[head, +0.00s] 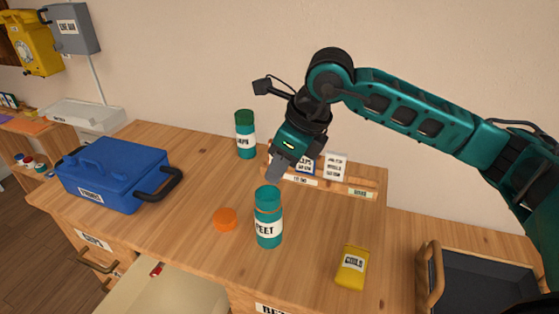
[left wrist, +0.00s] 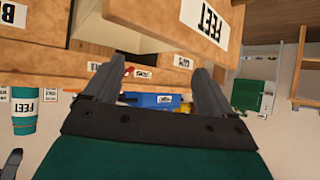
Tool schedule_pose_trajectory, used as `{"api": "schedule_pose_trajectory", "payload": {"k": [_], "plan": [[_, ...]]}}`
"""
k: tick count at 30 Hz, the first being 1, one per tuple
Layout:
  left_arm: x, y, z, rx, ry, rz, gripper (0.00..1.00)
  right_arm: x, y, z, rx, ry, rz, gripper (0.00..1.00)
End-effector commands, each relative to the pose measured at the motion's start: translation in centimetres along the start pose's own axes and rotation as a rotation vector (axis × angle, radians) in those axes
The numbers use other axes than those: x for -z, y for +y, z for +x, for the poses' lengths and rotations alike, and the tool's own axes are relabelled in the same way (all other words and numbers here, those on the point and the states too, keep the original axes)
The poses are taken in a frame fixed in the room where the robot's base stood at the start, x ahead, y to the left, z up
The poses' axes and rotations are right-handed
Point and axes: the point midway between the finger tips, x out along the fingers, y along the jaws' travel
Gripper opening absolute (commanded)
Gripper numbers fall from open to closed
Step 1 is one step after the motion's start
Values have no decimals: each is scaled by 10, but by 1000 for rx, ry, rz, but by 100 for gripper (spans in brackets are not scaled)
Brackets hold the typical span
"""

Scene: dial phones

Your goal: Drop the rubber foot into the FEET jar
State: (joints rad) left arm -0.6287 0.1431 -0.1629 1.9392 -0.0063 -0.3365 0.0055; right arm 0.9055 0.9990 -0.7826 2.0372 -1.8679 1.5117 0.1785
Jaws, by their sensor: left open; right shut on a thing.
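The FEET jar (head: 268,228) is a teal jar with a white label, upright and open on the wooden desk. It also shows upside down at the left of the left wrist view (left wrist: 23,122). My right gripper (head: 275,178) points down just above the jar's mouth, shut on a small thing. The rubber foot cannot be made out; the fingers hide what they hold. My left gripper (left wrist: 155,68) is open and empty in the left wrist view, away from the jar; it is not in the head view.
An orange lid (head: 225,219) lies left of the jar. A yellow GOLD packet (head: 351,268) lies to the right. A blue toolbox (head: 115,175) stands at left, and another teal jar (head: 245,135) at the back. An open drawer (head: 175,292) juts out in front.

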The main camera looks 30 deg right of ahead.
Motion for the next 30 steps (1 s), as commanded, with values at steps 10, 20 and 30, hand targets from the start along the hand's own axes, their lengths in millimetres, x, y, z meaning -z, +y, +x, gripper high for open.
{"api": "schedule_pose_trajectory", "payload": {"k": [10,20,30], "plan": [[1,0,0,0,2,0,85,0,0,-1,0,0,0,41],[4,0,1,0,9,1,85,0,0,-1,0,0,0,50],[5,-1,1,1,10,1,85,-1,-1,-50,5,-5,1,50]]}}
